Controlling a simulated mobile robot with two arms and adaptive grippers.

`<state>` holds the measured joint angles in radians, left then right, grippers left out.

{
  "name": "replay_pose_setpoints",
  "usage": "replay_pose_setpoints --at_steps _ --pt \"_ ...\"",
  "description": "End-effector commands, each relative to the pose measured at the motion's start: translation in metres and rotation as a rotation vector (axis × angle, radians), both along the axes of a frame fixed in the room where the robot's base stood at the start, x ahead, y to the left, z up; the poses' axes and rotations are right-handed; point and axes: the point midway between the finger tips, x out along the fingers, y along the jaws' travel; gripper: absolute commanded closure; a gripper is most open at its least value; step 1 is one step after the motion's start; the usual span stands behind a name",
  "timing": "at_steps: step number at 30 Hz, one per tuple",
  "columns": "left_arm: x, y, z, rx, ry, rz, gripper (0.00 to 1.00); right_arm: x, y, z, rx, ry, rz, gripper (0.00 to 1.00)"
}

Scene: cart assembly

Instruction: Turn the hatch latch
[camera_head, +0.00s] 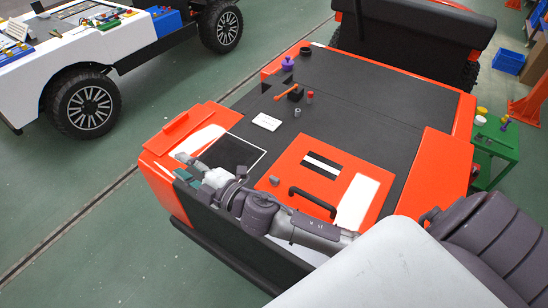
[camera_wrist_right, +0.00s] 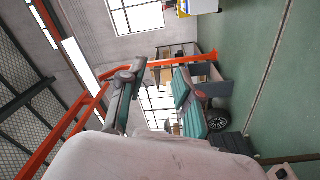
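The orange hatch panel (camera_head: 292,169) lies in the black deck of the orange cart, with a black handle (camera_head: 312,202) near its front edge. A small reddish knob (camera_head: 274,180), which looks like the latch, sits on the panel's left part. My right arm crosses the cart's front edge from the lower right. My right gripper (camera_head: 183,166) is over the cart's front left corner, left of and apart from the knob. In the wrist view, the right gripper (camera_wrist_right: 158,80) has its fingers spread, with nothing between them. My left gripper is out of view.
An orange tool (camera_head: 287,92), a white card (camera_head: 266,121) and several small parts lie on the back left of the deck. A white and blue cart (camera_head: 110,45) stands at the upper left. A green side table (camera_head: 495,145) stands at the right.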

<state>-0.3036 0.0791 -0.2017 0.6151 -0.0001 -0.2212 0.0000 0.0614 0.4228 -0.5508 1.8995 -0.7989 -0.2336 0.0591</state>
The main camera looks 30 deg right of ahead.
Motion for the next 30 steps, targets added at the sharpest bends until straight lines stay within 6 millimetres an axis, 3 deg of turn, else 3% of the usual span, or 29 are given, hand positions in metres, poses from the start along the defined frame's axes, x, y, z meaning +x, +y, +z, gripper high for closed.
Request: replay_pose_setpoints --at_steps 1,4,6,8,11,14,18,21,25,30 --pt "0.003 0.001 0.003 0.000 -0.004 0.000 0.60 0.003 0.022 0.017 -0.122 -0.118 0.136 0.67" --pt "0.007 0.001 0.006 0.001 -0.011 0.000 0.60 -0.010 0.062 0.018 -0.389 -0.301 0.430 0.67" --pt "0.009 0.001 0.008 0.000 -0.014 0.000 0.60 -0.020 0.071 -0.002 -0.601 -0.377 0.635 0.67" --pt "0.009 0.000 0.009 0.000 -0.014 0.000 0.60 -0.027 0.064 -0.027 -0.795 -0.402 0.807 0.67" --pt "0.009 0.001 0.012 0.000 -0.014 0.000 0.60 -0.030 0.015 -0.075 -1.134 -0.349 1.070 0.67" --pt "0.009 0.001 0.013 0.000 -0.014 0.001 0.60 -0.026 -0.060 -0.106 -1.419 -0.201 1.264 0.67" --pt "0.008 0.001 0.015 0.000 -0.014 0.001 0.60 -0.020 -0.151 -0.115 -1.666 0.029 1.406 0.67" --pt "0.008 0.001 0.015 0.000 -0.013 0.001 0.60 -0.020 -0.195 -0.112 -1.764 0.161 1.456 0.67" --pt "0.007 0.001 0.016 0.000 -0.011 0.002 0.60 -0.020 -0.226 -0.106 -1.826 0.261 1.484 0.67" --pt "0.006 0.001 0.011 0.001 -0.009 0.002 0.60 -0.021 -0.234 -0.110 -1.840 0.291 1.493 0.67"
